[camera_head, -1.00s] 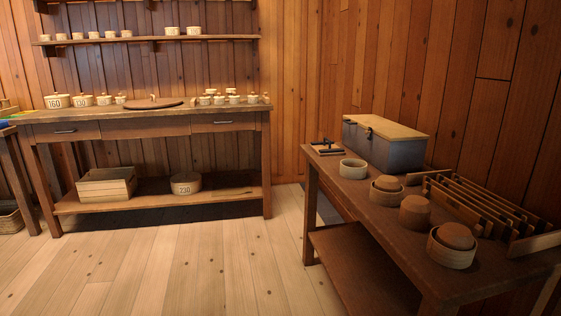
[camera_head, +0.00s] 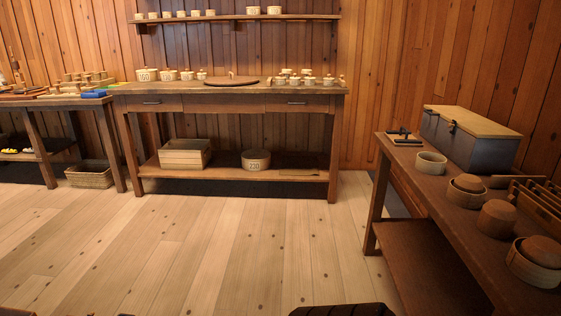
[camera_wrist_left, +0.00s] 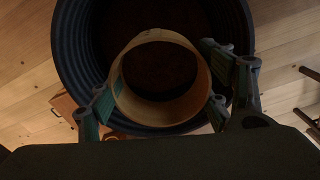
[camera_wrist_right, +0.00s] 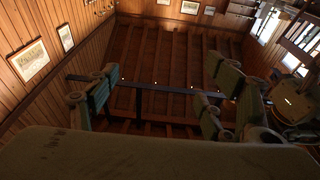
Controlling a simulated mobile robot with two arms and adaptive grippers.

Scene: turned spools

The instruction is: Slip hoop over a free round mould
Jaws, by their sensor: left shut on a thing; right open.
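In the left wrist view my left gripper (camera_wrist_left: 158,103) is shut on a pale wooden hoop (camera_wrist_left: 128,108), with a finger at each side of it. In the right wrist view my right gripper (camera_wrist_right: 158,98) is open, with nothing between its fingers. Neither gripper shows in the head view. On the right-hand table (camera_head: 432,205), a bare brown round mould (camera_head: 497,220) stands with no hoop around it. Behind it a round mould (camera_head: 468,184) has a hoop around its lower part. A nearer mould (camera_head: 541,250) sits inside a hoop (camera_head: 530,270).
An open pale ring (camera_head: 431,164) stands farther back on that table, near a grey chest (camera_head: 468,142). Slatted wood pieces (camera_head: 540,203) lie at its right. A workbench (camera_head: 230,103) with lidded boxes stands by the back wall. The floor (camera_head: 220,250) between is clear.

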